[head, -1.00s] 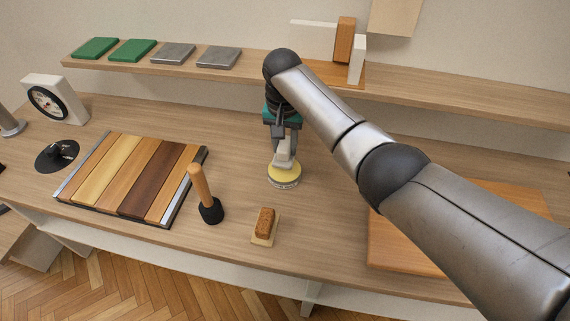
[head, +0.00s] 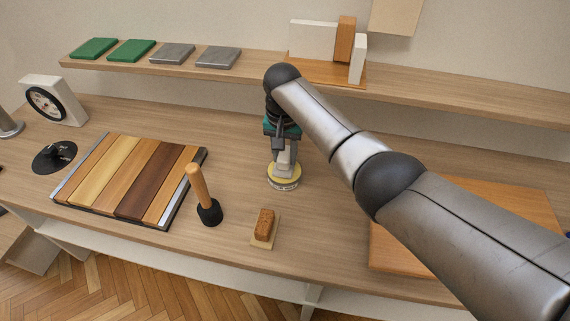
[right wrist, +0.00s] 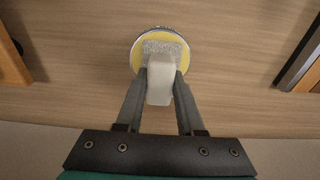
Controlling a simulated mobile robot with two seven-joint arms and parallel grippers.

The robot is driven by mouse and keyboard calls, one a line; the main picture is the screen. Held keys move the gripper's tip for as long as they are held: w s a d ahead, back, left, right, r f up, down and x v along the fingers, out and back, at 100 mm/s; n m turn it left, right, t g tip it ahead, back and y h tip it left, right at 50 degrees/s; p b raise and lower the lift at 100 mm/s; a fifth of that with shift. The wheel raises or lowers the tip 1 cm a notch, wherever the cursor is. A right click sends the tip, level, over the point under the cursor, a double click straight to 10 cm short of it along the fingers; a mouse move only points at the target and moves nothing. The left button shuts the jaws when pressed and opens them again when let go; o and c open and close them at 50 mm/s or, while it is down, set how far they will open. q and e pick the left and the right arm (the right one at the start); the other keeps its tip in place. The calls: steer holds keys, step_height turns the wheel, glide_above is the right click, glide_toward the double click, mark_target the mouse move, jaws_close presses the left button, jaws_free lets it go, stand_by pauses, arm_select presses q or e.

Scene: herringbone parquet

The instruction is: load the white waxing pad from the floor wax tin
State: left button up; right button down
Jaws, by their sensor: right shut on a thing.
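The floor wax tin (head: 284,183) is a low round tin with yellow wax showing, standing on the workbench. It also shows in the right wrist view (right wrist: 137,58). The white waxing pad (right wrist: 160,85) is in the fingers of my right gripper (right wrist: 160,92), with a pale grey, speckled part over the wax. In the head view my right gripper (head: 284,160) points down above the tin. The pad overlaps the tin's middle; I cannot tell whether it touches the wax. The pad's underside is hidden. My left gripper is not in view.
A board of wood strips (head: 125,182) lies further left. An orange-brown board (head: 392,255) lies right, partly behind my arm. A shelf (head: 440,85) runs behind.

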steer(key=shift+f+b, duration=0.3)
steer(key=shift+f, duration=0.15)
stand_by(0.3)
steer(key=shift+f+p, duration=0.15)
steer(key=shift+p, duration=0.2)
stand_by(1.4)
step_height(320, 180, up, 7)
steer(key=p, duration=0.8)
steer(key=shift+r, duration=0.2)
steer(key=shift+f, duration=0.1)
